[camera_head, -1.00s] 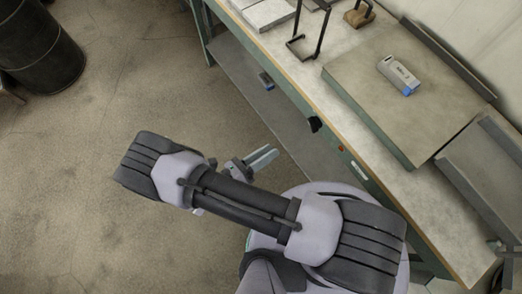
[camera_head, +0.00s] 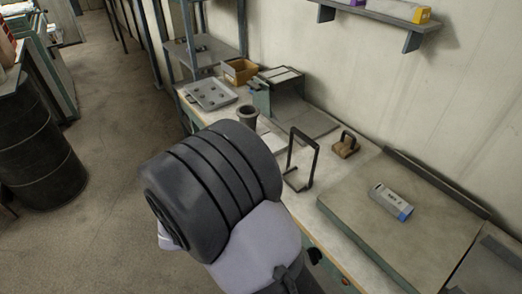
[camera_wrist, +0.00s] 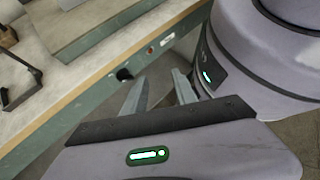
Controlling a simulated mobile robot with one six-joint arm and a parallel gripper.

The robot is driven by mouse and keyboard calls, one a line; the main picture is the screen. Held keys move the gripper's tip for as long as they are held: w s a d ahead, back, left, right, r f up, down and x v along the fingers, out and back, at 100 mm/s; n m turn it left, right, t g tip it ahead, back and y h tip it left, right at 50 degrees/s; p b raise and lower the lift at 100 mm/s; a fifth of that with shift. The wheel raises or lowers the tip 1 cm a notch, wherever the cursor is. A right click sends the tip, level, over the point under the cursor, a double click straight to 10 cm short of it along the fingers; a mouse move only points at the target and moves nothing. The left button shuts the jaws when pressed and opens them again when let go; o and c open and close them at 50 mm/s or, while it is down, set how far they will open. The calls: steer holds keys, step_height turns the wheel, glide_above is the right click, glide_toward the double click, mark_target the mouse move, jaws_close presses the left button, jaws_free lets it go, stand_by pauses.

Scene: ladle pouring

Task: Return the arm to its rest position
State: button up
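My arm (camera_head: 215,185) is folded up close in front of the body camera, and its bulky dark joint covers the lower middle of that view. My gripper is hidden there. In the wrist view my gripper (camera_wrist: 158,90) shows two grey fingers standing apart with nothing between them. It hangs in front of the green workbench's front edge (camera_wrist: 100,78), beside my own grey body at the right.
The workbench holds a raised slab with a small grey-blue box (camera_head: 391,202), a black wire stand (camera_head: 300,160), a wooden block with a handle (camera_head: 345,145), a dark cup (camera_head: 247,116) and a tray (camera_head: 210,93). A black drum (camera_head: 38,150) stands left on open floor.

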steer(key=s+d+r+m+t+y, duration=0.2)
steer(key=r+m+y, duration=0.4)
steer(key=r+m, duration=0.4)
steer(key=s+d+r+m+t+y, duration=0.2)
steer(key=d+r+m+t+y, duration=0.2)
steer(key=r+m, duration=0.7)
steer(key=d+m+y, duration=0.1)
steer(key=m+y, duration=0.1)
steer(key=shift+t+y, duration=0.4)
steer(key=shift+s+d, duration=0.1)
steer(key=shift+s, duration=0.05)
